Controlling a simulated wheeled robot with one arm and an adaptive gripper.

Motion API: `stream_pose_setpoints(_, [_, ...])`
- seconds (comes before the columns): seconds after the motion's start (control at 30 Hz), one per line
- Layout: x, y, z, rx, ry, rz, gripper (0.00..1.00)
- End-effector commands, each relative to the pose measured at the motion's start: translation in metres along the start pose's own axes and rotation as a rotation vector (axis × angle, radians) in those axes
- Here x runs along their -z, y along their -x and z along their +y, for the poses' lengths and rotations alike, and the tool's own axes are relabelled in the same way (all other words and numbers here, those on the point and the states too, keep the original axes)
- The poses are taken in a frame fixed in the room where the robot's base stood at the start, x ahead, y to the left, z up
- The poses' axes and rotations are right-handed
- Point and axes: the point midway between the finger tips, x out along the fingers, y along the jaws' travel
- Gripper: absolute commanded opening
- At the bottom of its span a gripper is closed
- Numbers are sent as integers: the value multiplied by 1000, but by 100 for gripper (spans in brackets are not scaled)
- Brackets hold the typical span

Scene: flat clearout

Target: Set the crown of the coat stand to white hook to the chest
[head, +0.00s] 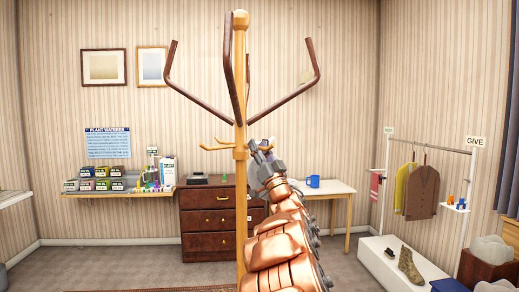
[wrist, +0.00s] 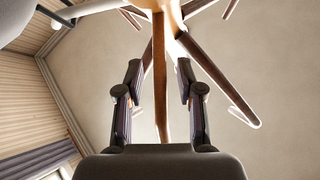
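The coat stand's wooden pole (head: 241,190) rises in the middle of the head view. Its crown (head: 239,75) has long dark brown hooks spreading outward, with a ring of short light-wood pegs (head: 213,144) below. I cannot make out a white hook. My gripper (head: 258,147) is at peg height, just right of the pole. In the wrist view, looking up, its two fingers (wrist: 159,75) are apart.
A white table with a blue mug (head: 313,181) is right of the chest. A shelf with small boxes (head: 102,179) is at left. A clothes rail (head: 430,147) over a white bench (head: 390,262) stands at right. Grey carpet (head: 120,265) is clear at front left.

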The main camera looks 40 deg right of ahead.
Motion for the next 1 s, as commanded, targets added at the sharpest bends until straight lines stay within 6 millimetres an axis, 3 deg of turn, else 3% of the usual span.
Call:
stream_pose_setpoints(0.33, [0, 0, 0, 0, 0, 0, 0])
stream_pose_setpoints(1.0, [-2, -1, -2, 9, -10, -2, 0])
